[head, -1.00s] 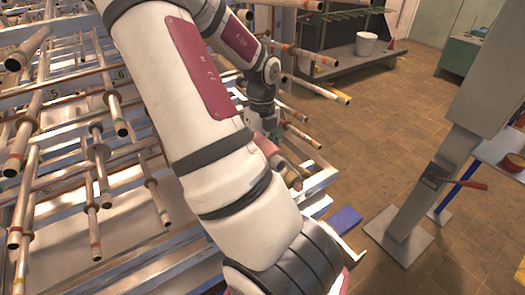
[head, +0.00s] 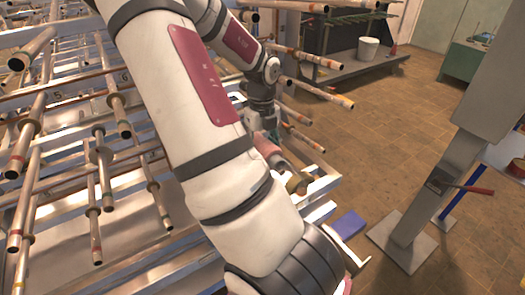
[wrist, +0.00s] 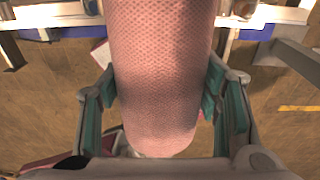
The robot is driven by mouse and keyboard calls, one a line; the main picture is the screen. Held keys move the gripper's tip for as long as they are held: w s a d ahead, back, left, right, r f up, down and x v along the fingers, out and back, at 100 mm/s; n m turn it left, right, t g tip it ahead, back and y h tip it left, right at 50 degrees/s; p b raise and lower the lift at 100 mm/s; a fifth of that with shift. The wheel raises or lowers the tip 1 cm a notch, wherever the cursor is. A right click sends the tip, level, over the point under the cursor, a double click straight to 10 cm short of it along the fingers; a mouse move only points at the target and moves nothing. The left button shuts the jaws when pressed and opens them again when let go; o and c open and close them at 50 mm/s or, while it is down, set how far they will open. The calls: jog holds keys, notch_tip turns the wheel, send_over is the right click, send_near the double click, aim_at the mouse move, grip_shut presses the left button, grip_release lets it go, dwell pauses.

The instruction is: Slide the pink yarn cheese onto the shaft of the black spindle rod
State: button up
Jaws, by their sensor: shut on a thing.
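The pink yarn cheese (wrist: 163,75) fills the middle of the wrist view, a long pink cylinder with a textured surface. My gripper (wrist: 165,105) is shut on it, with green-padded fingers on its left and right sides. In the head view, the pink cheese (head: 267,147) shows small below my wrist, partly hidden by my arm, beside the right edge of the rack. A tan, round piece (head: 298,183) is just beyond its lower end; I cannot tell whether they touch. I cannot single out the black spindle rod in either view.
A metal rack (head: 95,150) with many protruding rods fills the left. A blue block (head: 348,223) is near its lower right corner. A grey post (head: 420,205) stands at right. A bucket (head: 368,48) sits on a shelf behind. The tiled floor between is clear.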

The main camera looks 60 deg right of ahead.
jog(key=shift+w+d+f+b, duration=0.1)
jog(key=shift+w+d+b, duration=0.5)
jog(key=shift+w, duration=0.45)
jog(key=shift+w+d+f+b, duration=0.15)
jog(key=shift+w+d+b, duration=0.45)
jog(key=shift+w, duration=0.5)
jog(key=shift+w+d+f+b, duration=0.1)
jog(key=shift+w+d+b, duration=0.45)
jog(key=shift+w, duration=0.5)
jog(key=o, duration=1.5)
